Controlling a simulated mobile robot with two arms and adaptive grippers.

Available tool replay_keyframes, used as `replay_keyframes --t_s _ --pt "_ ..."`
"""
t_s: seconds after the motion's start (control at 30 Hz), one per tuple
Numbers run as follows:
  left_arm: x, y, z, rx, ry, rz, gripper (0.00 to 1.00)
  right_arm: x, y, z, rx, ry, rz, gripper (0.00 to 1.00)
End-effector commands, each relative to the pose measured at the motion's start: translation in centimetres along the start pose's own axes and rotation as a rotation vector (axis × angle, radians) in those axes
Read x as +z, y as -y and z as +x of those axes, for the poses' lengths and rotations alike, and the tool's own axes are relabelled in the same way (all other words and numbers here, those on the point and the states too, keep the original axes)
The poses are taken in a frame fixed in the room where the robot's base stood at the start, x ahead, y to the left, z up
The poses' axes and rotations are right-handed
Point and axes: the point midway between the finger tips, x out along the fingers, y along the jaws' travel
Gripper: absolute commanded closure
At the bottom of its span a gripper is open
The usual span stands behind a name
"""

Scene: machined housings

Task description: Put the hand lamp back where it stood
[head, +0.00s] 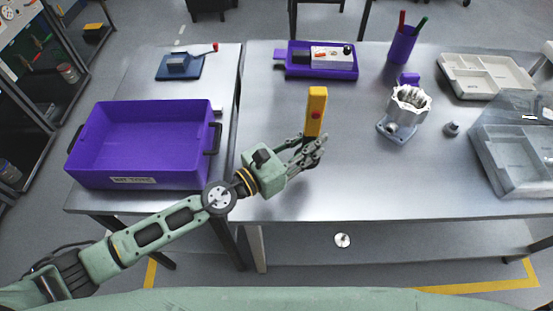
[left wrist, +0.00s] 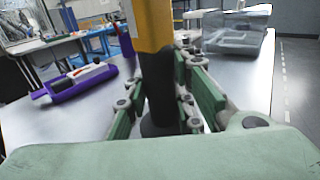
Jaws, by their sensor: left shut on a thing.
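The hand lamp (head: 316,112) has a yellow body with a red button and is upright in the head view. My left gripper (head: 309,152) is shut on its lower part, over the right-hand table near its front left. In the left wrist view the yellow body (left wrist: 152,25) and the black lower part (left wrist: 160,90) of the lamp show between the green fingers of my left gripper (left wrist: 158,105). I cannot tell whether its base touches the table. My right gripper is not in view.
A purple crate (head: 88,165) stands on the left table. A purple tray (head: 345,73) and a pen cup (head: 402,46) are at the back. A metal housing (head: 409,105), a compartment tray (head: 462,80) and a clear-lidded box (head: 492,160) are right. Bare tabletop (head: 400,180) lies in front.

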Motion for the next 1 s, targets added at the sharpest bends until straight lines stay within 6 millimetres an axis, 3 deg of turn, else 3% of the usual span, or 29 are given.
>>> replay_keyframes --t_s 0.03,0.33,0.53,0.83,1.0 --pt "-1.8 -1.0 -0.4 0.003 0.001 0.002 1.0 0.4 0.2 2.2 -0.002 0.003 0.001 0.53" --pt "-4.6 -5.5 -2.6 0.004 0.003 -0.001 1.0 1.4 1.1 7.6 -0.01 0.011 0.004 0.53" --pt "-5.3 -7.5 -3.5 0.002 0.003 -0.002 1.0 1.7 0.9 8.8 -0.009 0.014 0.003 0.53" --pt "-8.8 -7.6 -3.6 0.002 0.004 -0.005 1.0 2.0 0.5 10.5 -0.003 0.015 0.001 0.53" --pt "-9.2 -7.7 -3.6 0.001 0.004 -0.001 1.0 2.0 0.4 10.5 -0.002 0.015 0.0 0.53"
